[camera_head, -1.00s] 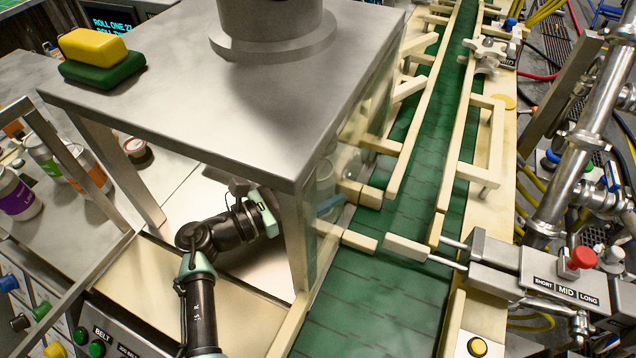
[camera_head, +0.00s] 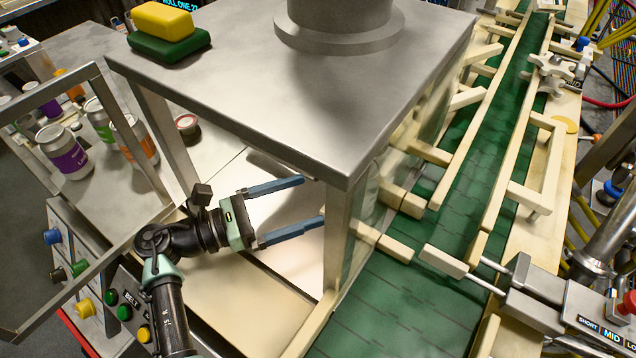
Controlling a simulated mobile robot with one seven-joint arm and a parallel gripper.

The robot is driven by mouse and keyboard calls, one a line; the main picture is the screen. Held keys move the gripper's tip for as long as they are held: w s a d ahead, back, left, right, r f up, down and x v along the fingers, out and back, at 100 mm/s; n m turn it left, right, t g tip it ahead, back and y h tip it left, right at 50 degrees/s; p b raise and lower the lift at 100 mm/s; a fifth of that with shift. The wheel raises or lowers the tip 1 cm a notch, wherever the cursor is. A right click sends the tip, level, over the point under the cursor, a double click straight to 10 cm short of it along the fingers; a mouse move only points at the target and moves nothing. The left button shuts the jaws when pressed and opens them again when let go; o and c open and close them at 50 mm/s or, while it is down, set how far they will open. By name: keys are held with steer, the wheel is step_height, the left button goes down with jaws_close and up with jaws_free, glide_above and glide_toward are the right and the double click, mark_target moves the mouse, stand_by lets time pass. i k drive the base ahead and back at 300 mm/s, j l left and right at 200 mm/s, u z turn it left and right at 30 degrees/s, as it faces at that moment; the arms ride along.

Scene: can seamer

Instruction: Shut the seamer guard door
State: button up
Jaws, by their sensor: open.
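The seamer guard door (camera_head: 130,137) is a grey metal frame with a see-through middle. It stands swung open to the left of the seamer housing (camera_head: 250,100), and cans show through it. My gripper (camera_head: 314,200) is open and empty, with two blue fingers spread apart. It is at the seamer's front opening, under the steel top, with its fingertips pointing right toward the front corner post (camera_head: 338,235). It is to the right of the door and apart from it. The inside of the seamer is partly hidden by the top.
Several cans, one with a purple label (camera_head: 66,158), stand on the bench behind the door. A button panel (camera_head: 115,310) is below the opening. A green conveyor (camera_head: 385,310) with cream rails runs along the right. Yellow and green sponges (camera_head: 165,35) lie on the top.

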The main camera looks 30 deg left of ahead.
mark_target(78, 184)
steer(key=k, duration=1)
